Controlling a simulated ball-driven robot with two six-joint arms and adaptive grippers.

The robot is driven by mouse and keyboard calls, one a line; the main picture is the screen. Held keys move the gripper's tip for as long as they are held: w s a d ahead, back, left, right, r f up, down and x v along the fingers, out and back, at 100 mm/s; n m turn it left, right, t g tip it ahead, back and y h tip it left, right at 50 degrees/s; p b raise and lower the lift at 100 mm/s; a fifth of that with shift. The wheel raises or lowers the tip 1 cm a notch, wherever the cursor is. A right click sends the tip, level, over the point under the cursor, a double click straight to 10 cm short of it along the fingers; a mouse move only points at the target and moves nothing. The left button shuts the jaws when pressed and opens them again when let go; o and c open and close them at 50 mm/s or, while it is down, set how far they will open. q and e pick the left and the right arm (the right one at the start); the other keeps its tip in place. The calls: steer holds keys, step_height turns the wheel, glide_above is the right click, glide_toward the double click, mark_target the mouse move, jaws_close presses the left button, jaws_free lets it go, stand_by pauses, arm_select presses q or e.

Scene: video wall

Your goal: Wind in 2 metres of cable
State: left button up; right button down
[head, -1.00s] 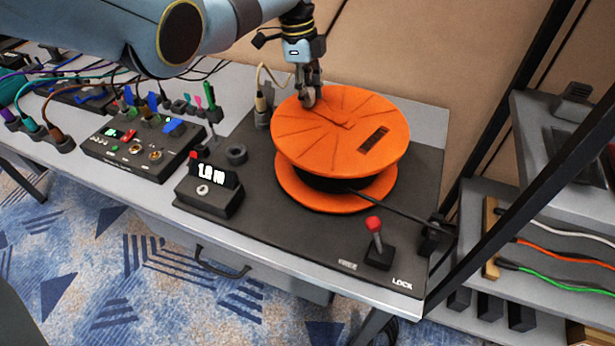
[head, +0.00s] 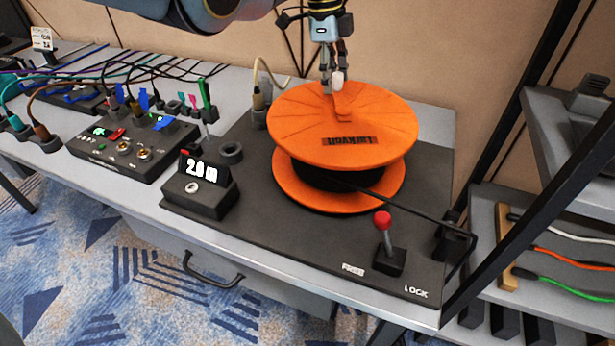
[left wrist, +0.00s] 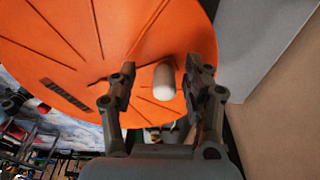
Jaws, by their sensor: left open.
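The orange cable reel (head: 345,115) lies flat on a dark base plate, with black cable on its hub running out to the right. Its white crank knob (head: 337,79) stands at the far edge of the top disc. My left gripper (head: 332,82) is open at the knob; in the left wrist view the knob (left wrist: 164,80) stands between the parted fingers (left wrist: 158,88). The counter box (head: 205,185) reads 2.0 m. My right gripper is not in view.
A control box (head: 135,140) with plugged cables stands left of the reel. A plug on a pale cable (head: 260,98) stands close behind the reel's left side. A black rack post (head: 525,150) and shelves with coloured cables rise at the right.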

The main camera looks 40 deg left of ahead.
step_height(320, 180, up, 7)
steer(key=p, duration=0.6)
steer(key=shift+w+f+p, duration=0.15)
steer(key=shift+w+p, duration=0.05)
steer(key=shift+p, duration=0.1)
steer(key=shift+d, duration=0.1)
